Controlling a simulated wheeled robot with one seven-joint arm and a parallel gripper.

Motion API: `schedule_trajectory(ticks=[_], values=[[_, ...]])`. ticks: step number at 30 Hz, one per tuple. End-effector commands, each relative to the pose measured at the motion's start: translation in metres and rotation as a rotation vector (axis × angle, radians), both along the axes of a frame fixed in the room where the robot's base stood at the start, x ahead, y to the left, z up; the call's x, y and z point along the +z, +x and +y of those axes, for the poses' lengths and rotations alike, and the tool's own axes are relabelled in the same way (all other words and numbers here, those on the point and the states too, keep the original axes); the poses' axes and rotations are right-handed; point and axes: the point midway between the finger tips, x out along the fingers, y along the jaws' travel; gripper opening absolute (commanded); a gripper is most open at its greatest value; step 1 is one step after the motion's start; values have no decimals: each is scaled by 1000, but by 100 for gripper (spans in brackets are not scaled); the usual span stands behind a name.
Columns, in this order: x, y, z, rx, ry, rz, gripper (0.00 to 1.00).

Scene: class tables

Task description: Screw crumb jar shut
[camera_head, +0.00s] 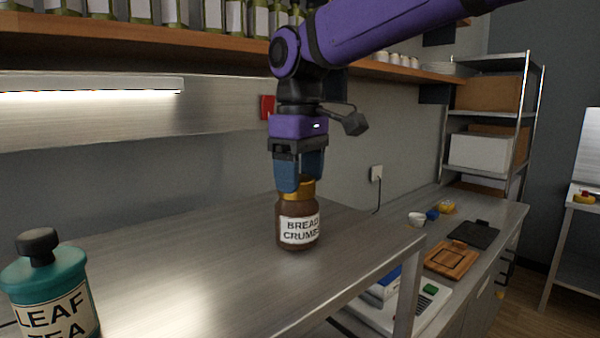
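The bread crumbs jar (298,226) stands upright on the steel table (200,265), near its right end. It is brown with a white label reading "BREAD CRUMBS". A gold lid (308,188) sits on its top. My gripper (300,184) points straight down over the jar, with its blue fingers at the lid. The near finger hides the lid's left part, and the far finger is mostly hidden. I cannot tell whether the fingers press on the lid, or whether the lid is fully tightened.
A teal leaf tea canister (50,290) with a dark knob stands at the front left. A shelf with bottles (175,32) runs above. A lower counter at right holds a wooden board (452,260), a dark board (474,234) and a white cup (417,219). The table's middle is clear.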

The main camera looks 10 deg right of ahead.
Motion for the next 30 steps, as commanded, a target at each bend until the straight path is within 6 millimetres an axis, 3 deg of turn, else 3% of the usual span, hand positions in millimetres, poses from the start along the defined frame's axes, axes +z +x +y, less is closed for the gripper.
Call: schedule_trajectory(ticks=[5,15,30], values=[[0,0,0,-37,0,0,41],[0,-1,2,-365,0,0,41],[0,-2,2,-471,1,-1,41]])
